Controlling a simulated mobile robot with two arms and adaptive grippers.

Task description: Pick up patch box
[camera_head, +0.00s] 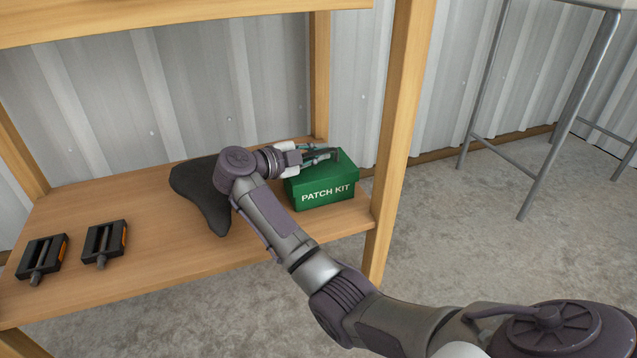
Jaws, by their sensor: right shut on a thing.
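The patch box (325,193) is a green box lettered "PATCH KIT". It sits on the right end of the wooden lower shelf (130,215), beside the front right post. My right gripper (334,155) reaches it from the left and lies at its top. The gripper is shut on the box; its fingers show only small and partly overlap the box's top, so the exact contact is hard to see. My left gripper is not in view.
A dark bicycle saddle (196,190) lies left of the box, partly behind my right arm. Two black pedals (103,243) lie at the shelf's left. Wooden posts (398,130) and an upper shelf (180,18) frame the space. A metal-legged stool (568,110) stands at the right.

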